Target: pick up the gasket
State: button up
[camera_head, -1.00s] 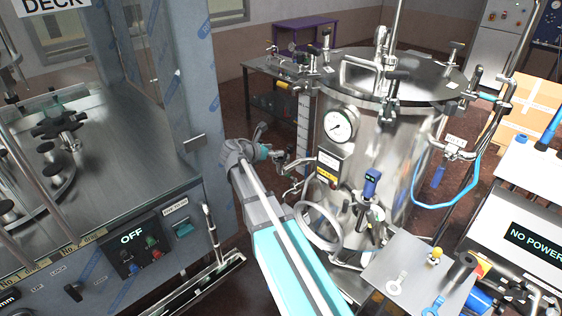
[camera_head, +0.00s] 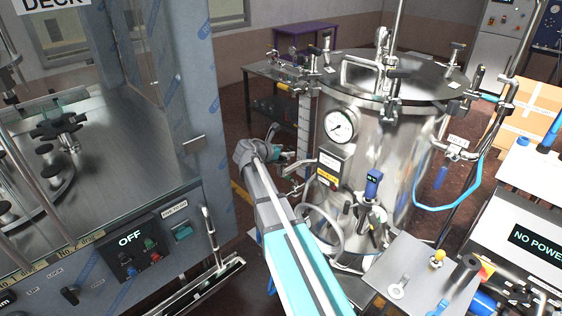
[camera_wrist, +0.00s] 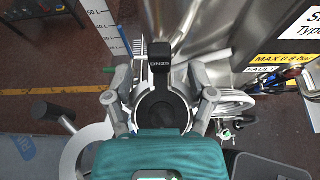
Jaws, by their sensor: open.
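A black piece with an upright tab marked "DN25" (camera_wrist: 160,62) shows in the wrist view and looks like the gasket. Its dark round part (camera_wrist: 160,106) lies below the tab, with a pale rim around it. My gripper (camera_wrist: 162,98) is open, with one finger on each side of this round part. I cannot tell whether either finger touches it. The teal gripper body hides the lower edge. In the head view my gripper (camera_head: 283,156) is small and partly hidden by my arm, left of the steel tank, and the black piece cannot be made out there.
The steel tank (camera_head: 405,150) with a gauge and valves stands close right of my gripper. A grey cabinet (camera_head: 205,110) stands left.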

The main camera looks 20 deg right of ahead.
jog(key=shift+b+x, duration=0.35)
jog(key=shift+x, duration=1)
grip_shut()
